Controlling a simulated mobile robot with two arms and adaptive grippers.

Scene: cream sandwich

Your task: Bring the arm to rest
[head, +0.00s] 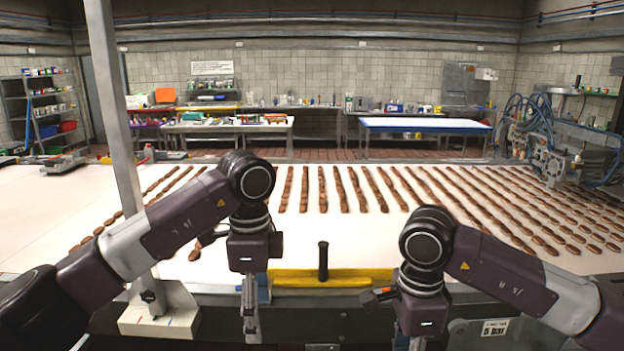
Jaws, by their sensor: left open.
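My left arm comes in from the left and bends down at a dark round joint. Its gripper (250,312) points down in front of the conveyor's near edge, left of centre. It is open, and I see nothing between its fingers. My right arm comes in from the right and also bends down. Its gripper (408,342) points down and is cut off by the bottom of the picture, so its fingertips are hidden. Both arms are bent in a similar way, apart from each other.
A wide pale conveyor (40,215) carries several rows of brown biscuits (322,190). A yellow bar (300,278) with an upright black handle (323,262) lies at its near edge, between my arms. A grey metal post (112,100) stands by my left arm. Machinery (545,140) stands back right.

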